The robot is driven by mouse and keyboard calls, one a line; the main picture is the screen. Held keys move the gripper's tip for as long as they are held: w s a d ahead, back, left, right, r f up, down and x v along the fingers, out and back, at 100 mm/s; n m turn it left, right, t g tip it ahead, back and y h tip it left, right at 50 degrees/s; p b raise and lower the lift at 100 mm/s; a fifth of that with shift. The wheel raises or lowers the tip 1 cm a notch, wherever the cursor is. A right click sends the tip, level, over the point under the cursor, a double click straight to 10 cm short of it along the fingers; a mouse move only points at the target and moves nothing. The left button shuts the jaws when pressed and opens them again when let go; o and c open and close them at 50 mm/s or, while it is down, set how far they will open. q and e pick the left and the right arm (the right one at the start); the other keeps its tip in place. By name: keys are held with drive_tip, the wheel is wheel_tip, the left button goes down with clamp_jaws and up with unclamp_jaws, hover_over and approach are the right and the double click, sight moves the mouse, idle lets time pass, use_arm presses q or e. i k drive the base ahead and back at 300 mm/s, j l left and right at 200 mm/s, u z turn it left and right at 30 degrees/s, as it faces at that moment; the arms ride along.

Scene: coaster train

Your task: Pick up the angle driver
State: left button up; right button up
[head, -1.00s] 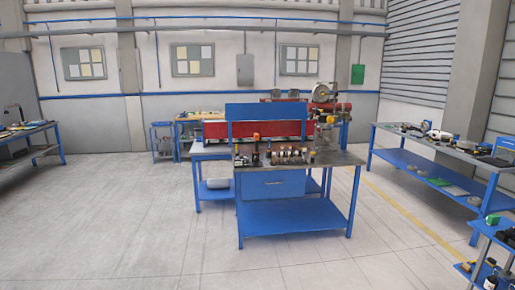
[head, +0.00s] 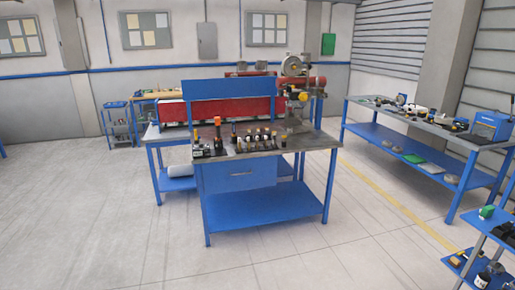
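I cannot make out for certain which object is the angle driver. Several small tools stand on the blue workbench (head: 300,143) in the middle. Among them are an upright black tool with an orange top (head: 218,131) and a smaller dark item with an orange top (head: 195,136) at the left end. A row of small dark and pale pieces (head: 257,139) stands to their right. More tools lie on the long blue bench (head: 446,132) at the right, too small to name. Neither of my grippers is in view.
A red machine (head: 179,112) stands behind the workbench. A low blue shelf cart (head: 488,228) is at the lower right. A small blue stand (head: 119,122) is at the back left. The floor (head: 90,220) in front and to the left is clear.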

sight(217, 119)
drive_tip(key=i, duration=2.45)
drive_tip(key=i+l+u, duration=0.15)
drive_tip(key=i+u, duration=0.25)
drive_tip(key=i, duration=0.15)
drive_tip(key=i+l+u, duration=0.35)
drive_tip(key=i, duration=0.2)
drive_tip(key=i+l+u, duration=0.4)
drive_tip(key=i+l, duration=0.05)
drive_tip(key=i, duration=0.05)
